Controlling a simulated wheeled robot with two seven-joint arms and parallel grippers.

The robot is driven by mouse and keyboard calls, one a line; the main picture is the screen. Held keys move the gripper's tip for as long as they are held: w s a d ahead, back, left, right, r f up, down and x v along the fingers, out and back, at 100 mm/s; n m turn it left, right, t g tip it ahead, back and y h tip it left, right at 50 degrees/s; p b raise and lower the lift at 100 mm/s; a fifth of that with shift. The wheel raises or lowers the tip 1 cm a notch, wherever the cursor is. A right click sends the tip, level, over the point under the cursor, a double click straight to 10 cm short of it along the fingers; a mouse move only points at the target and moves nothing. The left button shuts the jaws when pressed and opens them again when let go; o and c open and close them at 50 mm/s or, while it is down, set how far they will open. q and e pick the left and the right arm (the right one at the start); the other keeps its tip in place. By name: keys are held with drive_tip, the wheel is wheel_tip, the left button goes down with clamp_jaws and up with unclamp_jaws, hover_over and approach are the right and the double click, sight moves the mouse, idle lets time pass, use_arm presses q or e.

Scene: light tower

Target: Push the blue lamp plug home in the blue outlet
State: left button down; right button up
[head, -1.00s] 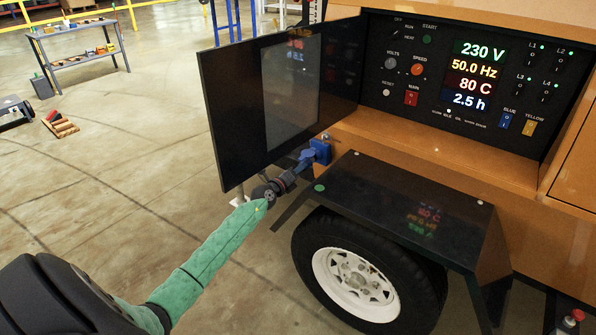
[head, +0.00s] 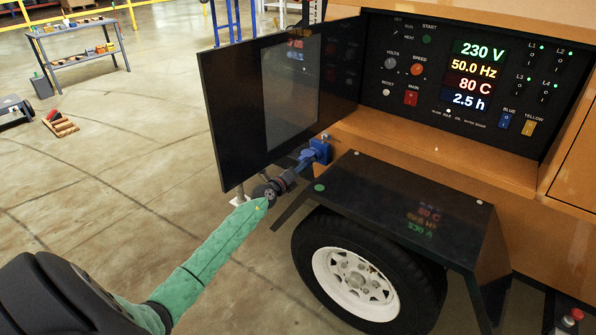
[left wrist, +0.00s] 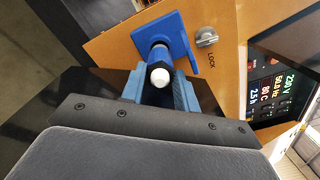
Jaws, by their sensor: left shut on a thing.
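The blue outlet (head: 321,152) is on the orange side of the machine, just below the open black door. In the left wrist view its square blue plate (left wrist: 143,37) shows, with a flap to the right of the plug. The blue lamp plug (left wrist: 160,54), with a dark band and a white rounded rear end, points into the outlet. How deep it sits cannot be told. My left gripper (head: 303,158) is shut on the plug, with blue fingers (left wrist: 158,88) on both sides of it. In the head view the fingers mostly hide the plug. My right gripper is not in view.
The open black door (head: 235,110) stands just left of and above my left gripper. A dark fender (head: 400,200) over a wheel (head: 357,283) lies to the right and below. The control panel (head: 400,35) shows lit readings. A LOCK knob (left wrist: 206,37) is beside the outlet.

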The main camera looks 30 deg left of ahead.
use_arm(q)
drive_tip(key=shift+w, duration=0.45)
drive_tip(key=shift+w, duration=0.6)
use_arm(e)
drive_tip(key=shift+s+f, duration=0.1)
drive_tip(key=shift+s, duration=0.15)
use_arm(q)
drive_tip(key=shift+w+d, duration=0.1)
drive_tip(key=shift+w, duration=0.15)
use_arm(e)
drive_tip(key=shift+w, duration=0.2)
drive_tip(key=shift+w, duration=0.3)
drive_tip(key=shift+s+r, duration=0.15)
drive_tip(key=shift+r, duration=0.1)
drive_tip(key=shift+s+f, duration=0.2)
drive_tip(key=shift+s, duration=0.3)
